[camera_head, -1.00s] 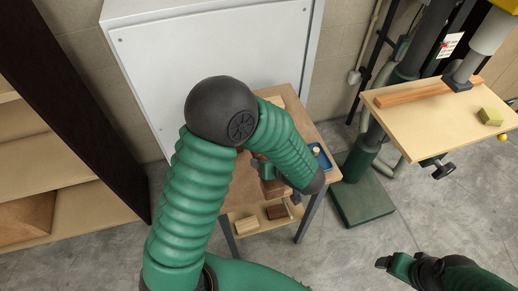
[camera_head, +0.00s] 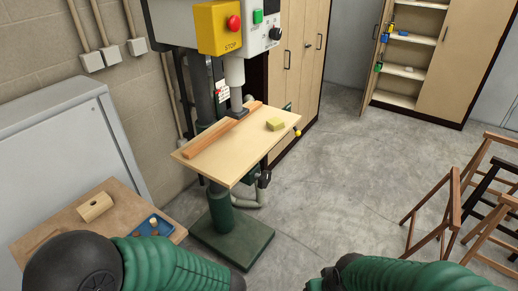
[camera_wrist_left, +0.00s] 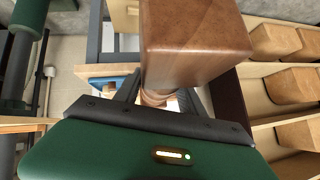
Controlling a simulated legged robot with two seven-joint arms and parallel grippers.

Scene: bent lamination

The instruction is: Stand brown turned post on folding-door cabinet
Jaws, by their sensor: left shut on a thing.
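My left gripper (camera_wrist_left: 158,118) is shut on the brown turned post (camera_wrist_left: 195,45). In the left wrist view the post shows a big square brown block, with a narrower rounded part behind it. The post and my left gripper are out of the head view, where only my left arm's green links show at bottom left. A tall light-wood cabinet (camera_head: 445,60) stands at the back right of the head view, one door swung open. Whether it is the folding-door cabinet is unclear. My right gripper (camera_head: 318,284) is partly cut off at the bottom edge; its jaws cannot be made out.
A drill press with a wooden table (camera_head: 215,165) stands ahead, holding a wood strip and a yellowish block (camera_head: 275,124). A wooden side table (camera_head: 105,228) carries a drilled block and blue tray (camera_head: 152,226). Wooden stools (camera_head: 445,215) stand right. Open grey floor (camera_head: 340,165) lies between.

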